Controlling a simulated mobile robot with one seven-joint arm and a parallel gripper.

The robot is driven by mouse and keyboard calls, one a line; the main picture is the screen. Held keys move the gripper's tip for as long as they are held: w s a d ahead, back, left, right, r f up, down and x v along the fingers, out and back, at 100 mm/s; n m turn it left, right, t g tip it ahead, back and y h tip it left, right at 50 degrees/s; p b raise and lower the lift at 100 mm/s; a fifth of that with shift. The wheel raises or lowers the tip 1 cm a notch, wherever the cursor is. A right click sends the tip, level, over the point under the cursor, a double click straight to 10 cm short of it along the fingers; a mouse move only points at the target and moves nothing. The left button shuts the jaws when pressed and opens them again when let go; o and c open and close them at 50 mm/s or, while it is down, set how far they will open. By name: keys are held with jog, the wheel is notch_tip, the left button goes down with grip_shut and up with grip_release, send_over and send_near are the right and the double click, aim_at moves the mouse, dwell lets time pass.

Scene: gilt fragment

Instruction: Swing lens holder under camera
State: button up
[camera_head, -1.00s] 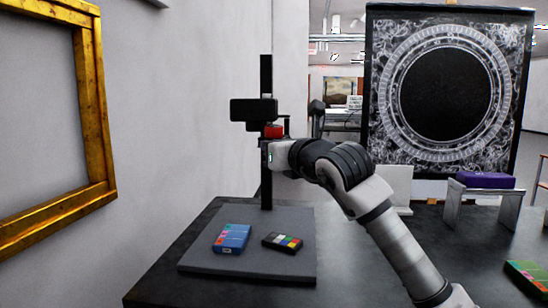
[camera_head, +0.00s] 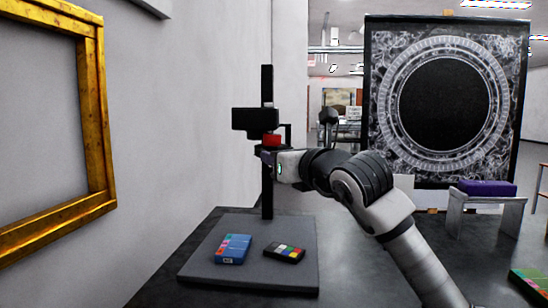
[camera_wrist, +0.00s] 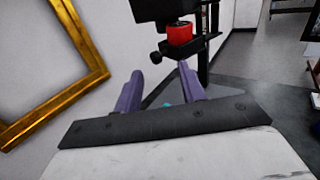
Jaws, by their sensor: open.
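A black camera (camera_head: 255,118) is mounted on a dark upright column (camera_head: 267,190) above a grey base plate (camera_head: 205,265). Its red lens part (camera_head: 271,140) is below the body; it also shows in the wrist view (camera_wrist: 179,33). A black lens holder arm with a small round knob (camera_wrist: 157,56) runs from the column, just under the red part. My gripper (camera_wrist: 160,78) is open, its two purple fingers just below and in front of the holder. In the head view my gripper (camera_head: 262,155) is at the column, below the camera. Contact with the holder cannot be told.
A blue colour-chart box (camera_head: 232,249) and a dark colour chart (camera_head: 285,252) lie on the base plate. A gold frame (camera_head: 95,110) hangs on the left wall. A purple item (camera_head: 487,188) on a white stand (camera_head: 456,215) is at the right. The dark table (camera_head: 180,260) is otherwise fairly clear.

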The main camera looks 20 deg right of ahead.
jog(key=s+d, duration=0.1)
jog(key=s, duration=0.9)
jog(key=shift+d+b, duration=0.35)
jog(key=shift+b, duration=0.1)
jog(key=shift+s+r+p, duration=0.1)
jog(key=shift+r+p, duration=0.2)
jog(key=shift+r, duration=0.1)
jog(key=c, duration=0.4)
jog(key=r+m+y+p, duration=0.1)
jog(key=d+r+y+p, duration=0.1)
jog(key=p, duration=0.1)
jog(key=r+m+t+y+p, duration=0.1)
jog(key=r+y+p, duration=0.1)
jog(key=shift+s+d+r+m, duration=0.1)
jog(key=shift+s+d+m, duration=0.05)
jog(key=shift+s+m, duration=0.15)
grip_shut()
jog(key=m+y+p, duration=0.6)
jog(key=m+p, duration=0.4)
jog(key=m, duration=0.1)
send_near(276, 148)
jog(key=s+f, duration=0.5)
jog(key=s, duration=0.1)
jog(key=p+x, duration=0.4)
jog(key=x, duration=1)
jog(key=shift+r+t, duration=0.25)
jog(key=shift+t, duration=0.15)
